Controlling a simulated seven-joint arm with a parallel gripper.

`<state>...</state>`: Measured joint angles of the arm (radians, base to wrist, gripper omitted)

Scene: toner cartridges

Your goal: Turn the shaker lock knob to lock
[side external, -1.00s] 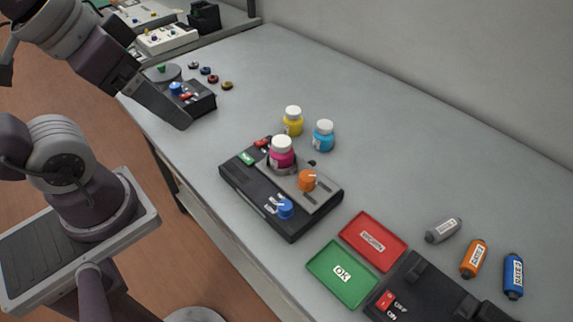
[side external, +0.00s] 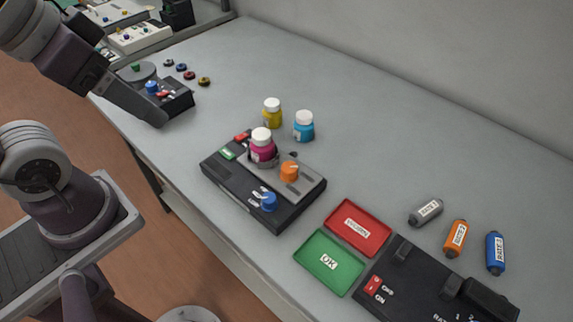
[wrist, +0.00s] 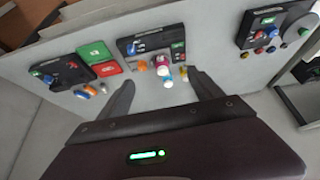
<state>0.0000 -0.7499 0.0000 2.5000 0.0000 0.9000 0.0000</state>
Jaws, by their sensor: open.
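The shaker (side external: 238,188) is a black box with a grey top plate on the bench, left of centre in the side view. It carries an orange knob (side external: 289,171) with a white pointer line and a blue knob (side external: 269,202) with white labels beside it; the labels are too small to read. A magenta bottle (side external: 263,148) with a white cap sits in its holder. My gripper (side external: 160,118) is up at the left, empty and apart from the shaker. In the wrist view my gripper (wrist: 162,79) has its fingers spread, with the shaker (wrist: 124,44) beyond them.
Yellow (side external: 272,113) and cyan (side external: 304,126) bottles stand behind the shaker. Red (side external: 368,222) and green (side external: 318,274) trays, a black tester (side external: 410,270) and several cartridges (side external: 455,238) lie right. Another knobbed box (side external: 178,98) is at the left.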

